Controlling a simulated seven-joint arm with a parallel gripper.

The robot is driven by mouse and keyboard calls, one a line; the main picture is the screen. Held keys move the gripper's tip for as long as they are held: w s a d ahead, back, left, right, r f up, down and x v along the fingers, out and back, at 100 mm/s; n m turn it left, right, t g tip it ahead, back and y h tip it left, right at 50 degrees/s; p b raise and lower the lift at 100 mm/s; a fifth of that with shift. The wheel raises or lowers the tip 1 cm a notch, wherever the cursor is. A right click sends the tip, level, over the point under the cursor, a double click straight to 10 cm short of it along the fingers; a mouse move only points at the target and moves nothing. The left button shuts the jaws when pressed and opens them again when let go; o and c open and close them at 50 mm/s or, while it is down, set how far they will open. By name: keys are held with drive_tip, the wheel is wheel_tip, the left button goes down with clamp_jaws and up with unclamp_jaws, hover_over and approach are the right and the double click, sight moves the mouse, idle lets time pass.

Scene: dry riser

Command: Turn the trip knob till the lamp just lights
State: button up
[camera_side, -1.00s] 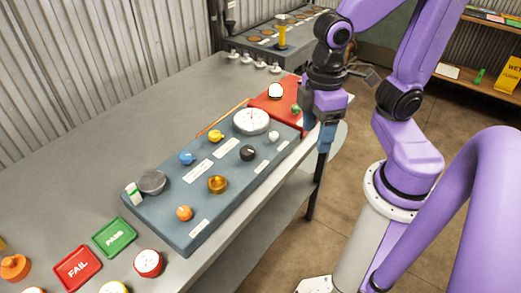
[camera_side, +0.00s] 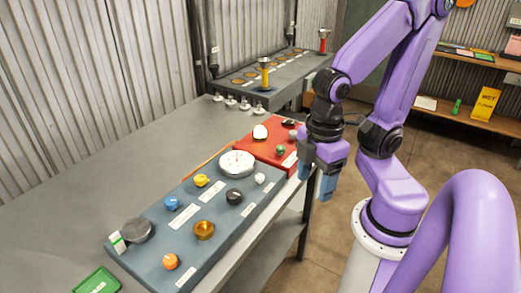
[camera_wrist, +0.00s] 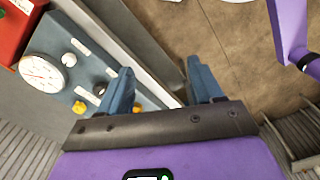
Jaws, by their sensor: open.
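A blue-grey panel (camera_side: 150,205) on the bench carries several knobs: blue (camera_side: 171,202), yellow (camera_side: 201,180), black (camera_side: 234,196), brass (camera_side: 204,229) and orange (camera_side: 171,261). Their labels are too small to read, so I cannot tell which is the trip knob. A small white dome (camera_side: 260,178), possibly the lamp, looks unlit. My gripper (camera_side: 316,178) hangs off the bench's right edge, beside the panel and red box, touching nothing. In the wrist view my gripper (camera_wrist: 161,88) has its blue fingers apart and empty, with floor between them; the panel (camera_wrist: 55,32) is to the left.
A white dial gauge (camera_side: 237,163) stands on the panel's far end. Beyond it is a red box (camera_side: 250,147) with a white round top piece and a green knob (camera_side: 280,150). A green tray (camera_side: 97,283) lies near. The bench's left side (camera_side: 80,215) is clear.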

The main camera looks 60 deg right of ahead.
drive_tip(key=w+d+r+m+g, duration=0.1)
drive_tip(key=w+r+m, duration=0.2)
drive_tip(key=w+m, duration=0.75)
drive_tip(key=w+d+r+m+g, duration=0.15)
drive_tip(key=w+d+m, duration=0.35)
drive_tip(key=w+d, duration=0.75)
drive_tip(key=m+y, duration=0.4)
drive_tip(key=m, duration=0.7)
hover_over(294, 131)
drive_tip(key=w+d, duration=0.2)
drive_tip(key=d, duration=0.5)
drive_tip(key=f, duration=0.1)
drive_tip(key=shift+t, duration=0.45)
drive_tip(key=x, duration=1.7)
drive_tip(key=shift+a+f, duration=0.1)
drive_tip(key=shift+f, duration=0.15)
